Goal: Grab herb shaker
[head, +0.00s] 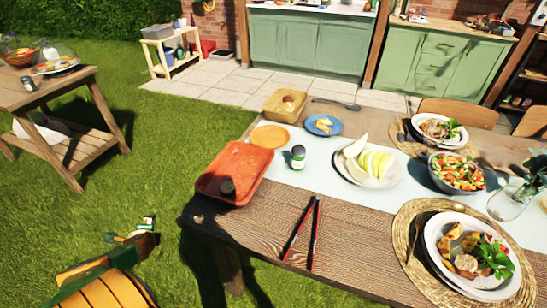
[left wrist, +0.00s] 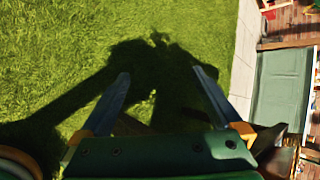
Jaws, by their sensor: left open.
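A small shaker with a green and white label and a dark lid (head: 298,157) stands upright on the table's pale runner, between the red tray and the plate of melon slices. It looks like the herb shaker. A second small dark jar (head: 228,187) stands in the red tray; its label cannot be read. My left gripper (head: 132,231) is over the grass, left of the table and apart from both jars. In the left wrist view its two fingers (left wrist: 161,74) are spread with only grass and shadow between them. My right gripper is out of view.
The wooden table (head: 255,228) has its near left corner closest to my left gripper. The red tray (head: 212,168) lies along that left edge. Red tongs (head: 301,235), a melon plate (head: 391,178) and a salad bowl (head: 432,180) are nearby. A side table (head: 60,88) stands far left.

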